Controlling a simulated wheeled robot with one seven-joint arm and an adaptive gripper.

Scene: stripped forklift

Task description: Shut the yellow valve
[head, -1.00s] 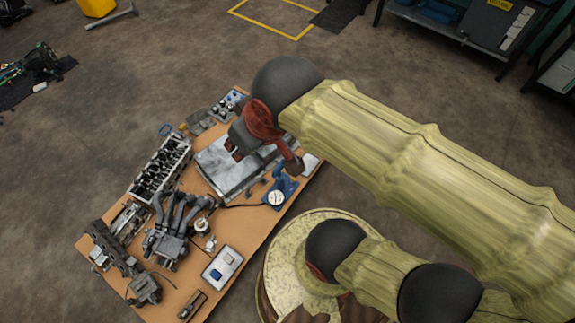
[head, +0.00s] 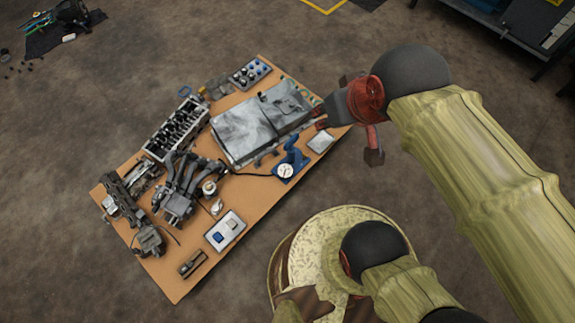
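A tiny yellow spot (head: 203,91) shows at the table's upper left edge, beside a small blue ring. It may be the yellow valve, but it is too small to tell, and so is whether it is open or shut. My gripper (head: 328,108), dark grey and red, is over the table's right corner, well to the right of that spot. It points left and appears apart from the parts below. Its fingers are small and dark at this angle, so I cannot tell whether they are open or shut. I see nothing held in it.
The brown table (head: 165,270) carries a grey metal case (head: 245,135), a cylinder head (head: 177,128), a dark manifold (head: 180,190), a blue stand with a gauge (head: 287,168) and a tray (head: 225,231). Open floor surrounds it. A dark bench (head: 490,30) stands at the upper right.

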